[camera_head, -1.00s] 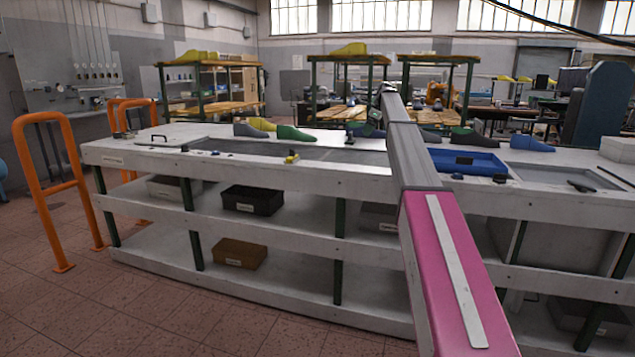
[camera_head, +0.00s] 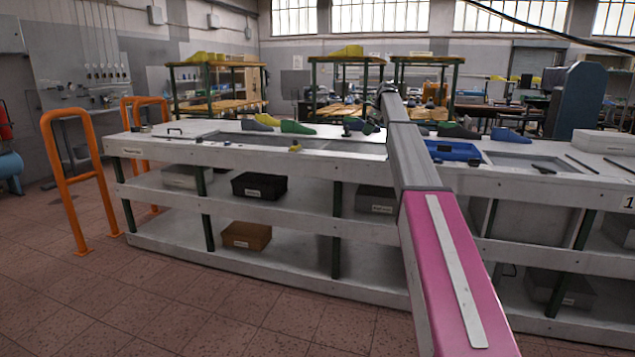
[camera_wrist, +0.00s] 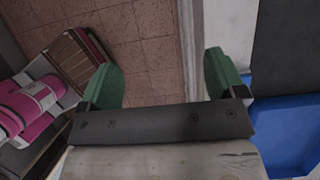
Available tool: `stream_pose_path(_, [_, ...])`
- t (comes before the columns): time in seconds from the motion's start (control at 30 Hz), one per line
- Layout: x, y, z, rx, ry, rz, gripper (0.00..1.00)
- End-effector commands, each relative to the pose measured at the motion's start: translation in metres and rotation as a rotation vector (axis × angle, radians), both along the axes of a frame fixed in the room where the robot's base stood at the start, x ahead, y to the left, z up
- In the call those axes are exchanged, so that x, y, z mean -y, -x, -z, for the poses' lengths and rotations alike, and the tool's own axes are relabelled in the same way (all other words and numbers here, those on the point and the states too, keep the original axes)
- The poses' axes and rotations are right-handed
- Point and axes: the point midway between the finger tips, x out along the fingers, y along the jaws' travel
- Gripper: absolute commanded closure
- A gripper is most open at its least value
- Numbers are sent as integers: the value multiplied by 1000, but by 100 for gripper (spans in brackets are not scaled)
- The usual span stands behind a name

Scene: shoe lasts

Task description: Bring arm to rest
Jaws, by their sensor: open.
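My gripper shows in the wrist view (camera_wrist: 160,85) with its two green fingers wide apart and nothing between them. Brown floor tiles show between and beyond the fingers, with the pale bench edge close to the right finger. In the head view my arm stretches forward over the long white workbench (camera_head: 160,152). The gripper itself is hidden there behind the arm. A blue tray (camera_head: 452,151) lies on the bench just right of the arm; it also shows at the right of the wrist view (camera_wrist: 285,125).
Green shoe lasts (camera_head: 297,128) and a blue last (camera_head: 510,135) stand along the bench's far side. A black bin (camera_head: 259,186) and a brown bin (camera_head: 246,235) sit on lower shelves. Orange rails (camera_head: 68,185) stand at the left. The floor before the bench is clear.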

Motion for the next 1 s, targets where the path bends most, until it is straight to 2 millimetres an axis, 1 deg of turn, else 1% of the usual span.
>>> stream_pose_path(0.07, [0,0,0,0,0,0,11])
stream_pose_path(0.37, [-5,24,45,26,29,-84,11])
stream_pose_path(0.4, [-6,29,54,30,34,-101,11])
stream_pose_path(0.47, [-7,36,66,38,42,-126,11])
stream_pose_path(0.57, [-10,51,91,53,60,-177,11])
stream_pose_path(0.67, [-13,70,121,70,81,-242,11])
stream_pose_path(0.77, [-16,96,157,90,107,-324,11])
stream_pose_path(0.8, [-18,109,174,100,120,-365,11])
stream_pose_path(0.87, [-21,132,203,116,142,-438,11])
stream_pose_path(0.9, [-23,150,224,127,158,-493,11])
stream_pose_path(0.97, [-26,178,255,144,182,-580,11])
stream_pose_path(1.0, [-28,196,274,156,199,-639,11])
